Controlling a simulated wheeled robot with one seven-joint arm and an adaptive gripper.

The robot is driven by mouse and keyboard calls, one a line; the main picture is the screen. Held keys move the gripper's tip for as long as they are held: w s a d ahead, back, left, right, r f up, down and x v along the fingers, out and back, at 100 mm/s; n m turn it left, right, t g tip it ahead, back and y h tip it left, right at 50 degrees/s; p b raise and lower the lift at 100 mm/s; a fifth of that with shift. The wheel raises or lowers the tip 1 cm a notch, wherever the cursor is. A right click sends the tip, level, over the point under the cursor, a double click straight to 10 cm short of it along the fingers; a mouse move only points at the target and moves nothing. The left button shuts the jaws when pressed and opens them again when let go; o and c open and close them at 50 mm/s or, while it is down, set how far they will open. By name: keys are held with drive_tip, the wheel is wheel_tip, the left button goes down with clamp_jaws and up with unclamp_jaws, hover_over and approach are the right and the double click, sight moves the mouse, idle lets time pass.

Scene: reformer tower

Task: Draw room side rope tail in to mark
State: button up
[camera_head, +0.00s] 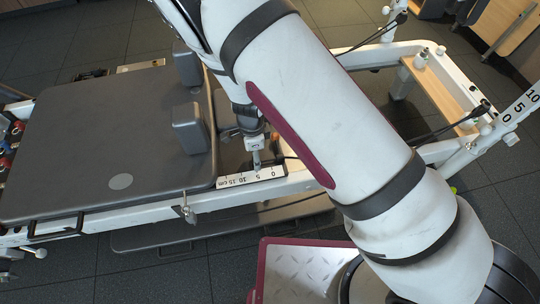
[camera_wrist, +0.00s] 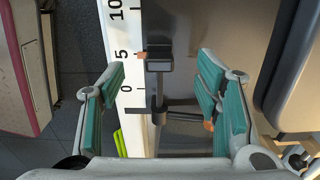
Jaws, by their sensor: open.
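My gripper (camera_wrist: 160,78) is open, its two teal-padded fingers spread on either side of a grey fitting (camera_wrist: 158,65) in the wrist view. A short dark piece with an orange end (camera_wrist: 141,55) lies at this fitting, over the scale's edge near 5; I cannot tell whether it is the rope tail. The white scale (camera_wrist: 131,40) reads 0, 5 and 10. In the head view the scale (camera_head: 250,176) lies along the near rail, and my arm partly hides my gripper (camera_head: 247,120) above it. A thin dark rope (camera_head: 288,157) shows beside the arm.
The grey carriage (camera_head: 110,140) with shoulder blocks (camera_head: 190,130) lies left of the gripper. A tread-plate platform (camera_head: 300,270) is in front.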

drive_tip(key=shift+r+p, duration=1.45)
drive_tip(key=shift+r, duration=0.4)
drive_tip(key=shift+r, duration=0.1)
